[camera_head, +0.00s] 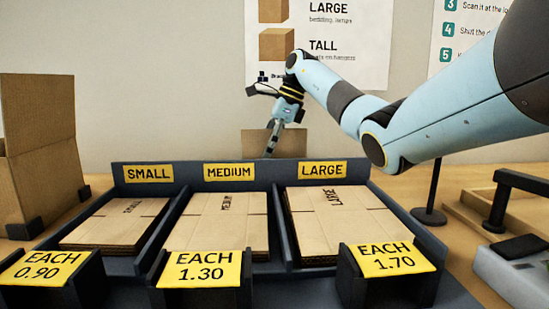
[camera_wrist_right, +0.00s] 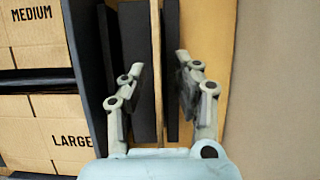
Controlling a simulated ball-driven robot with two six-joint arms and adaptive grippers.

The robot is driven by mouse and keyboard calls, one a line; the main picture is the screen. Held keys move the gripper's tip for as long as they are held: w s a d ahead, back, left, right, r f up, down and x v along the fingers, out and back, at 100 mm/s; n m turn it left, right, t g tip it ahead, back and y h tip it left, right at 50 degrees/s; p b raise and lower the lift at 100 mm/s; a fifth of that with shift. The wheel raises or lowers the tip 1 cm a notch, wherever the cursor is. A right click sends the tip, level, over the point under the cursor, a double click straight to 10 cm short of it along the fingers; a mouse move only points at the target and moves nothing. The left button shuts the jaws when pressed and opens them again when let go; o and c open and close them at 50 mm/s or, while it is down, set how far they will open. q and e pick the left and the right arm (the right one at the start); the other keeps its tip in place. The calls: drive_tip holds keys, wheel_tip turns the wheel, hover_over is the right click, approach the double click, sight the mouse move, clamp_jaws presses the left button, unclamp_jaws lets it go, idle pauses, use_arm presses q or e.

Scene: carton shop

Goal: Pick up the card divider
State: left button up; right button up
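The card divider (camera_head: 290,144) is a brown card panel standing upright behind the carton tray in the head view. In the right wrist view it shows edge-on as a thin tan strip (camera_wrist_right: 157,75) between dark upright pieces. My right gripper (camera_head: 270,150) points down at the divider from above. In the right wrist view its fingers (camera_wrist_right: 160,65) are open, one on each side of the strip, with a gap on both sides. The divider's lower part is hidden behind the tray in the head view. My left gripper is not in view.
The dark tray (camera_head: 120,185) holds flat cartons in small, medium and large bays, with yellow price signs in front. An open carton (camera_head: 38,150) stands at the left. A black stand (camera_head: 430,214) and a grey device (camera_head: 515,275) are at the right.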

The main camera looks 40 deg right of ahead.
idle(0.3)
clamp_jaws()
